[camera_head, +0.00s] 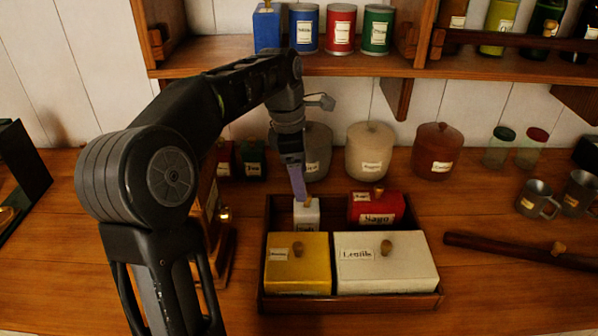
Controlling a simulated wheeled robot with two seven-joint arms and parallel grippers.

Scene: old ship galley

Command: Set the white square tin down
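A small white square tin (306,217) with a label and a tan knob is in the back left part of a dark wooden tray (350,303). It looks upright; its base is hidden behind the yellow tin, so I cannot tell whether it touches the tray floor. My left gripper (301,197) points down at the tin's top, its fingertips at the knob. The fingers show edge-on, so their grip on the knob is unclear. My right gripper is not in view.
The tray also holds a yellow tin (297,275), a white Lentils tin (388,270) and a red Sago tin (377,211). Lidded canisters (370,150) stand behind. A dark stick (510,250) and mugs (537,199) are at right. A shelf (350,65) hangs above.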

